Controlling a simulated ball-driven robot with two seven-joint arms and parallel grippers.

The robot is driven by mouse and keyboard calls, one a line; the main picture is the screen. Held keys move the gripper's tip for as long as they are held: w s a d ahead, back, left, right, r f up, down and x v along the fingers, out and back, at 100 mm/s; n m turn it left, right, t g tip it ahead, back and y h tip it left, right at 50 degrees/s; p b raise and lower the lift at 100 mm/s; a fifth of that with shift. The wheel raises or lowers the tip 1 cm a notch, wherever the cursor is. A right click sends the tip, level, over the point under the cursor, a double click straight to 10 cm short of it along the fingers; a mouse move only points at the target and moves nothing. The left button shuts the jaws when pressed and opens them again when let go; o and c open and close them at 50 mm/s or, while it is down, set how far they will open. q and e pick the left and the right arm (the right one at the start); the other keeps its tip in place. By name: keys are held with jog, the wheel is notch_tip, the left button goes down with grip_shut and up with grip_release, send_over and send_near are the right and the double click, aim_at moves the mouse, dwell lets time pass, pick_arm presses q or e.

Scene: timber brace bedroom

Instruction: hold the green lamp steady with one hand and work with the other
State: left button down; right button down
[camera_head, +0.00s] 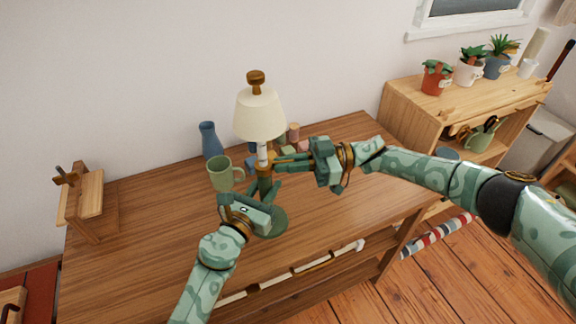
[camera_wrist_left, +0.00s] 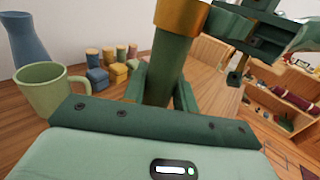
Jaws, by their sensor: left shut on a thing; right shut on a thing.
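The green lamp (camera_head: 270,222) stands upright on the wooden table, with a round green base, a cream shade (camera_head: 259,115) and a brown knob (camera_head: 256,77) on top. Its green stem (camera_wrist_left: 166,70) and brass collar (camera_wrist_left: 181,16) fill the middle of the left wrist view. My left gripper (camera_head: 262,194) is shut around the stem, below the collar. My right gripper (camera_head: 277,162) is shut at the lamp's upper stem, just under the shade, reaching in from the right. Its fingers hide exactly which part it grips. It also shows at the upper right of the left wrist view (camera_wrist_left: 250,40).
A green mug (camera_head: 221,175) stands close left of the lamp, with a blue vase (camera_head: 209,140) behind it. Several small coloured blocks (camera_head: 293,132) lie behind the lamp. A wooden stand (camera_head: 85,200) is at the table's left end. The front left tabletop is clear.

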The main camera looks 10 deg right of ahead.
jog(key=shift+w+n+g, duration=0.2)
jog(key=shift+n+g, duration=0.2)
jog(key=shift+g, duration=0.2)
jog(key=c, duration=1.6)
grip_release()
jog(key=shift+o, duration=0.2)
jog(key=shift+d, duration=0.1)
jog(key=w+d, duration=0.1)
jog(key=d, duration=1)
jog(key=shift+w+d, duration=0.15)
jog(key=shift+d, duration=0.25)
